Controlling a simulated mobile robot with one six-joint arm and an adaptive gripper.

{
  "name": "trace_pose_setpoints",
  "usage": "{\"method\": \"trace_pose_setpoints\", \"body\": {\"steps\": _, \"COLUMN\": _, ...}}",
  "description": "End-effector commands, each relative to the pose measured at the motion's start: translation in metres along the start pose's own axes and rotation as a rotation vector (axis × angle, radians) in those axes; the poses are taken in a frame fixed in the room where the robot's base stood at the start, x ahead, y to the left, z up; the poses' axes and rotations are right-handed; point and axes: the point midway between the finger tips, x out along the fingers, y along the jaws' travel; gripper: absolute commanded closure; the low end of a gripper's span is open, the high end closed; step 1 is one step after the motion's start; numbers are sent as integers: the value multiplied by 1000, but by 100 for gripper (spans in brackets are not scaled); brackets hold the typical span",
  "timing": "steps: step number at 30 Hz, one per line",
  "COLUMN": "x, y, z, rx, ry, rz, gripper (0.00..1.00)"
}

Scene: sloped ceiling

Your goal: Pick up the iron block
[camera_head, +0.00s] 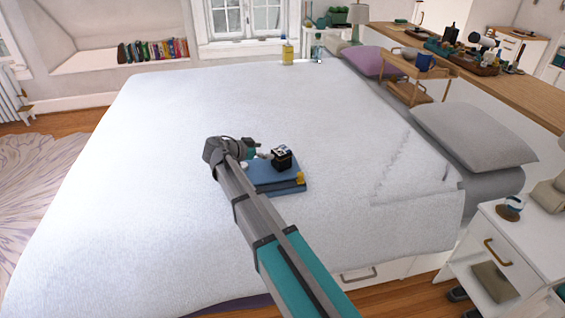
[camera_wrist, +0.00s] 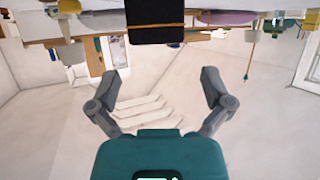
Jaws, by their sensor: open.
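A small dark block (camera_head: 282,156) with a pale patterned top sits on a stack of blue books or folders (camera_head: 272,176) on the bed. It looks like the iron block. My gripper (camera_head: 258,150) is just left of it at about its height. In the wrist view, a black block-like shape with a thin orange line (camera_wrist: 154,22) shows at the top edge, beyond the fingers, and is probably the same block. My gripper's two fingers (camera_wrist: 161,84) are spread apart with nothing between them. Its contact with the block, if any, is not clear.
The white bed (camera_head: 150,190) is mostly clear around the stack. A small yellow item (camera_head: 300,178) is at the stack's right edge. Bottles (camera_head: 287,52) stand at the far side. A wooden counter (camera_head: 500,88) with many items and a white nightstand (camera_head: 510,245) are at right.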

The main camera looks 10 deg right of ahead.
Motion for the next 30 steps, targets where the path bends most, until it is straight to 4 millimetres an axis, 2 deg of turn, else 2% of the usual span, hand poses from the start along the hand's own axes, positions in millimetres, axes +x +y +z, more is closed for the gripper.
{"method": "trace_pose_setpoints", "body": {"steps": 1, "x": 8, "y": 0, "z": 2, "rx": 1, "ry": 0, "rz": 1, "gripper": 0}}
{"method": "trace_pose_setpoints", "body": {"steps": 6, "x": 21, "y": 0, "z": 1, "rx": 1, "ry": 0, "rz": 1, "gripper": 0}}
{"method": "trace_pose_setpoints", "body": {"steps": 22, "x": 29, "y": 1, "z": 1, "rx": 1, "ry": 0, "rz": 1, "gripper": 0}}
{"method": "trace_pose_setpoints", "body": {"steps": 30, "x": 59, "y": 4, "z": 3, "rx": 1, "ry": 0, "rz": 2, "gripper": 0}}
